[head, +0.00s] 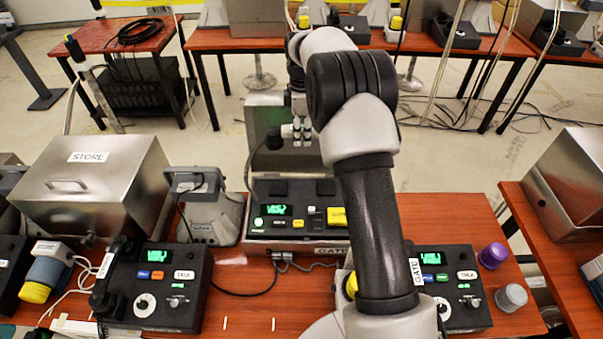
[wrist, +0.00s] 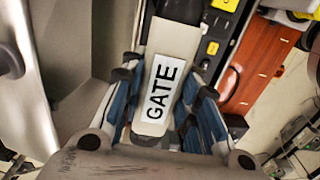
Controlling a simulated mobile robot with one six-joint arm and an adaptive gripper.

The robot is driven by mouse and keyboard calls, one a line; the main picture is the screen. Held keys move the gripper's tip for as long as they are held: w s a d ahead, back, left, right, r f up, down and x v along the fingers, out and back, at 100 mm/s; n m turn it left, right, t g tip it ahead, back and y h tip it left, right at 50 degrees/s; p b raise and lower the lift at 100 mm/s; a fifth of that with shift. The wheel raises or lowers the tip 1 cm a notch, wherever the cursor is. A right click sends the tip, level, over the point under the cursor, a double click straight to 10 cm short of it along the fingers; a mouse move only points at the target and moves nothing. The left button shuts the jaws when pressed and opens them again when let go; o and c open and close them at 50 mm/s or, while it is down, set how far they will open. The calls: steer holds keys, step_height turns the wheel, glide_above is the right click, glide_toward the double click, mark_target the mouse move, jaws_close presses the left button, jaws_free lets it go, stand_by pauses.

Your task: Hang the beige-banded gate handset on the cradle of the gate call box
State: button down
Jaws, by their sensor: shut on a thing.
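My gripper (head: 301,130) is shut on the gate handset (wrist: 165,85), which has a pale beige band and a GATE label between the blue-lined fingers. In the head view the handset's dark end (head: 273,138) sticks out left of the fingers, with a cord hanging from it. The handset is held in the air above the gate call box (head: 295,222), in front of its tall steel back. The call box has a green display, a yellow button and a GATE plate at its front. Two dark pads on its upper edge may be the cradle (head: 270,187); the handset appears apart from them.
A grey speaker (head: 207,205) stands left of the call box. A STORE steel box (head: 90,185) and a black desk phone (head: 155,290) are farther left. Another phone (head: 455,295), purple cap (head: 493,256) and grey cap (head: 511,297) are at right. My arm hides part of the table.

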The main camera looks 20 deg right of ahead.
step_height(320, 180, down, 20)
steer(key=b, duration=0.5)
steer(key=shift+s+r, duration=0.15)
steer(key=shift+r, duration=0.1)
steer(key=shift+r, duration=0.1)
steer(key=c, duration=1.7)
jaws_free()
steer(key=shift+f, duration=0.25)
steer(key=o, duration=0.5)
steer(key=shift+r, duration=0.1)
